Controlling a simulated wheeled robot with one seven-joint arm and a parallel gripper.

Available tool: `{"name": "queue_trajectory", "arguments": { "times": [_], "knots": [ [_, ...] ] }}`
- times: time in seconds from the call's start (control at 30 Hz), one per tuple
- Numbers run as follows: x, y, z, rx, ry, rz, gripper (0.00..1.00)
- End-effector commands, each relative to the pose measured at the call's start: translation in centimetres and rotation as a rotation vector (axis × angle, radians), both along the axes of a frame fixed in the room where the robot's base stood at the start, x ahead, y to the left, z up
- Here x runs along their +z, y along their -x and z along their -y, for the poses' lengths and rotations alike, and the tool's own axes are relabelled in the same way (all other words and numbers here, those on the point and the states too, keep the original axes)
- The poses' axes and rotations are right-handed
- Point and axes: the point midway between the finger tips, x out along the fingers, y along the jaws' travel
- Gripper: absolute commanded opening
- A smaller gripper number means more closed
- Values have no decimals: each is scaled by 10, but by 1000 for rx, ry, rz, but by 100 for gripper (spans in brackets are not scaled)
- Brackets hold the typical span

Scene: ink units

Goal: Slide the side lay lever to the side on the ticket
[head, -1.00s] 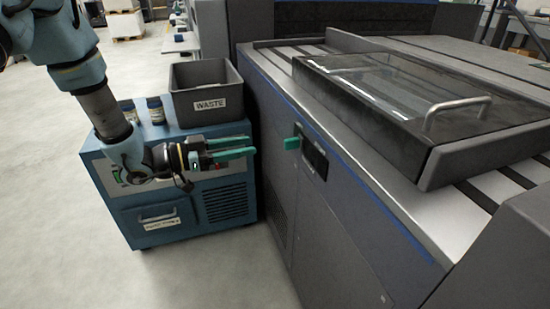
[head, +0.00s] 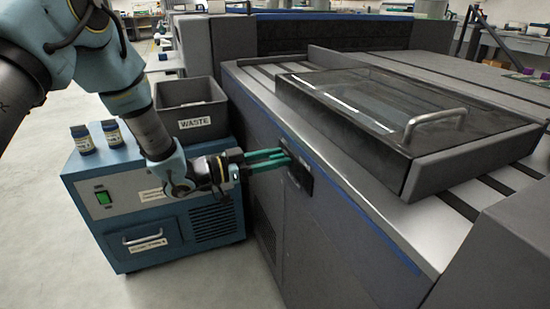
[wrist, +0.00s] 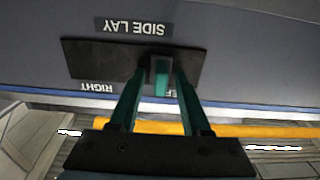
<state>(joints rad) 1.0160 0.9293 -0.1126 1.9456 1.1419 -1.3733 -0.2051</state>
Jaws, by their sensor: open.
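The side lay lever (wrist: 161,78) is a small green tab standing out from a black plate (wrist: 90,60) on the press's side panel. My gripper (wrist: 158,88) is open, with one green finger on each side of the lever. I cannot tell whether the fingers touch it. In the head view, my gripper (head: 280,158) reaches to the black plate (head: 299,172), and its fingers mostly hide the lever. No ticket can be made out.
A blue cabinet (head: 112,185) stands left of the press, with a grey WASTE bin (head: 190,110) and two small jars (head: 82,138) on top. The press (head: 330,235) has a clear-lidded cover with a handle (head: 436,120). Floor at the lower left is free.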

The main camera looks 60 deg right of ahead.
Motion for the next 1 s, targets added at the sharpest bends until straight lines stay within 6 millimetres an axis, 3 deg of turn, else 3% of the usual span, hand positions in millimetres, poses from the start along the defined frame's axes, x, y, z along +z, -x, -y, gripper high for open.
{"name": "queue_trajectory", "arguments": {
  "times": [0.17, 0.6, 1.0],
  "knots": [
    [0, 0, 0, 0, 0, 0, 48],
    [0, 0, 0, 0, 0, 0, 0],
    [0, -1, 0, 1, 0, 0, 0]
  ]
}}
